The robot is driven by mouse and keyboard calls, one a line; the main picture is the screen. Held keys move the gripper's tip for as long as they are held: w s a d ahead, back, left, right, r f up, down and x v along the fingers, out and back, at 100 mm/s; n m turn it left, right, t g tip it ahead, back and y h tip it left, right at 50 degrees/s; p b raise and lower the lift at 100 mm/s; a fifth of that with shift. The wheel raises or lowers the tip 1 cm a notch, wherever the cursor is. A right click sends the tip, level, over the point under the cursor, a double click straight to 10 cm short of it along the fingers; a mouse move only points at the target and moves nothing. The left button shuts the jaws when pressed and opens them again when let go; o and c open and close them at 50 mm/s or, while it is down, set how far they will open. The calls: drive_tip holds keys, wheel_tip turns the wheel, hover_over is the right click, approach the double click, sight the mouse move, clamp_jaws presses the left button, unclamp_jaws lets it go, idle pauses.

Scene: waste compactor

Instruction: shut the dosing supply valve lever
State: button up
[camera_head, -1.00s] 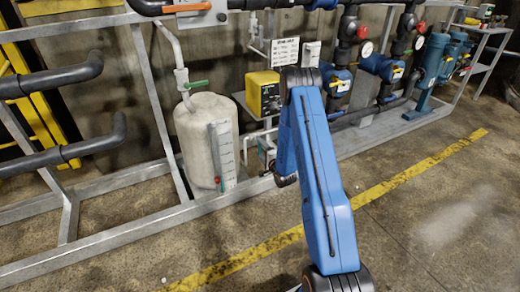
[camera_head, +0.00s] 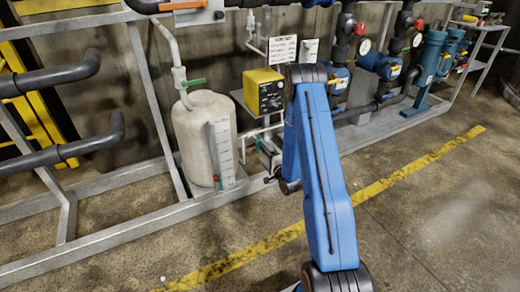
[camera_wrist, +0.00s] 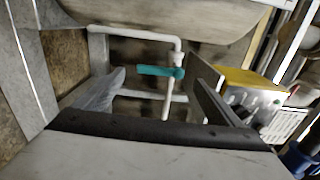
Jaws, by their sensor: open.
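A teal lever (camera_wrist: 157,71) sits on a thin white pipe in the wrist view, and its long side runs across the pipe's downward stretch. My gripper (camera_wrist: 153,80) is open, with one finger left of the lever and the other close to its right end. I cannot tell whether either finger touches it. Another green lever (camera_head: 194,82) shows there on the white pipe above the tank.
The beige tank (camera_head: 203,130) stands left of my arm; its side also shows along the top of the wrist view (camera_wrist: 170,18). A yellow pump box (camera_head: 263,92) is beside it. Grey frame rails (camera_head: 130,235) run along the front. The floor on the right is clear.

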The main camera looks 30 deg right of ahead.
drive_tip(key=s, duration=1.1)
drive_tip(key=shift+d, duration=0.2)
drive_tip(key=w+a+r+n+g, duration=0.2)
drive_tip(key=r+n, duration=0.1)
drive_tip(key=r, duration=0.3)
drive_tip(key=w+a+r+n+g, duration=0.1)
drive_tip(key=w+r+n+g, duration=0.15)
drive_tip(key=r, duration=0.25)
drive_tip(key=s+a+r+n+g+h, duration=0.1)
drive_tip(key=s+a+r+n, duration=0.1)
drive_tip(key=s+r, duration=0.35)
drive_tip(key=s+a+r+n+g+h, duration=0.1)
drive_tip(key=s+a+r+n+g, duration=0.15)
drive_tip(key=r, duration=0.55)
drive_tip(key=s+a+r+n+g, duration=0.1)
drive_tip(key=s+a+r+n, duration=0.1)
drive_tip(key=s, duration=1)
drive_tip(key=s+a+r+n+g+y, duration=0.1)
drive_tip(key=s+a+r, duration=0.4)
drive_tip(key=s, duration=0.7)
drive_tip(key=s+a+r+n+g, duration=0.3)
drive_tip(key=s+a+r+n, duration=0.1)
drive_tip(key=s, duration=0.8)
drive_tip(key=shift+s+a+n, duration=0.2)
drive_tip(key=shift+s+n, duration=0.2)
